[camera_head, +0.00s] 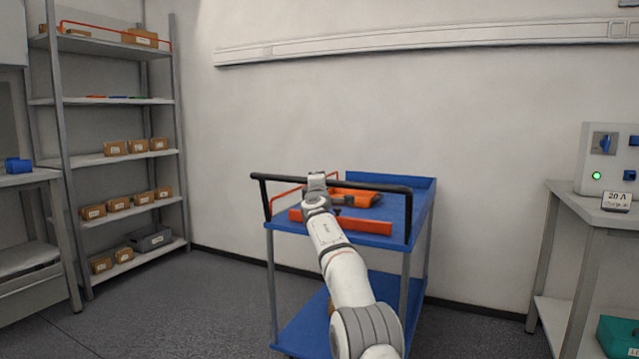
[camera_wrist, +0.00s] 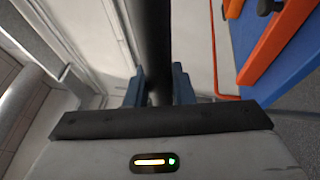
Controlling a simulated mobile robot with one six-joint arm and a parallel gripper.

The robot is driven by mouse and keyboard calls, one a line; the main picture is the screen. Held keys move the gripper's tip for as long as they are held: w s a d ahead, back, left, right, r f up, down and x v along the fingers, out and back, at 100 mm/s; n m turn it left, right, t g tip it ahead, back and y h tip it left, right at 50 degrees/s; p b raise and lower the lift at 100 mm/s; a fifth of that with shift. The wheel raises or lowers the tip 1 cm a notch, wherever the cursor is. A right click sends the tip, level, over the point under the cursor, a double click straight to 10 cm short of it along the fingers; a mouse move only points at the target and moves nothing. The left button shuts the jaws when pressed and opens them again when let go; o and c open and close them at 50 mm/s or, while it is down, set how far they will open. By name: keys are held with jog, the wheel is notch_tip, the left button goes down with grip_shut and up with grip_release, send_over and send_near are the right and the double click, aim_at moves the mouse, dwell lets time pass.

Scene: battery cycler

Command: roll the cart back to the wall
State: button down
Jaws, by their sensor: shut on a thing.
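The blue two-shelf cart (camera_head: 412,205) stands in the middle of the head view, in front of the back wall (camera_head: 400,110). Its black push handle (camera_head: 375,187) runs across the near side of the top shelf. My gripper (camera_head: 316,182) is at this handle, left of its middle. In the wrist view, my gripper (camera_wrist: 159,88) has its two blue fingers on either side of the black handle bar (camera_wrist: 150,40) and is shut on it. My arm hides part of the cart's near side and lower shelf. The gap between cart and wall cannot be judged exactly.
Orange items (camera_head: 360,224) lie on the cart's top shelf. A grey shelf rack (camera_head: 110,160) with several small boxes stands at left, beside a bench (camera_head: 30,178). A table (camera_head: 575,205) with a control box (camera_head: 605,165) stands at right. Floor (camera_head: 210,290) left of the cart is clear.

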jog(key=c, duration=1.4)
grip_release()
jog(key=shift+w+d+f, duration=0.1)
jog(key=shift+w+d, duration=0.05)
jog(key=shift+w, duration=0.1)
jog(key=shift+c, duration=0.2)
jog(key=shift+o, duration=0.9)
jog(key=shift+s, duration=0.1)
jog(key=s+b, duration=0.1)
jog(key=b, duration=0.2)
jog(key=shift+s+f, duration=0.35)
jog(key=shift+f, duration=0.05)
jog(key=shift+r+b+v, duration=0.15)
jog(key=shift+b+v, duration=1.25)
jog(key=shift+v, duration=0.1)
jog(key=shift+r+b+v, duration=0.15)
jog(key=shift+b+v, duration=1.25)
jog(key=shift+v, duration=0.05)
